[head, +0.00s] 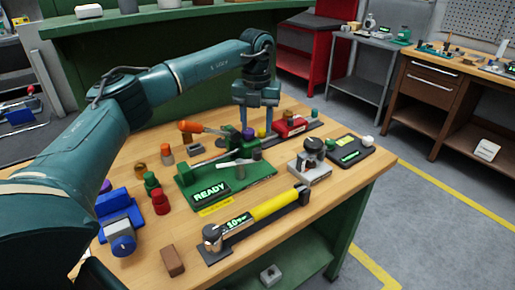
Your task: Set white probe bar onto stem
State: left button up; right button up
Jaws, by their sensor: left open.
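A small white bar (238,162), which looks like the probe bar, lies across the green fixture marked READY (185,192). I cannot tell whether it sits on a stem; the stem is too small to make out. My left gripper (257,130) points down just behind the fixture, its two fingers apart with nothing clear between them. It is beyond the white bar and apart from it. My right gripper is not in view.
A torque wrench with a yellow handle (274,207) lies in front of the fixture. An orange-handled screwdriver (192,127), a red block (290,127), a grey device (312,160) and a blue vise (117,217) stand around. Bare wood (345,185) shows at the right.

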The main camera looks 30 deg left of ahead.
aim_at(257, 149)
pick_arm(q)
notch_tip(257, 149, down, 9)
jog(key=shift+f+p, duration=0.1)
jog(key=shift+p, duration=0.45)
jog(key=shift+c, duration=0.5)
jog(key=c, duration=0.9)
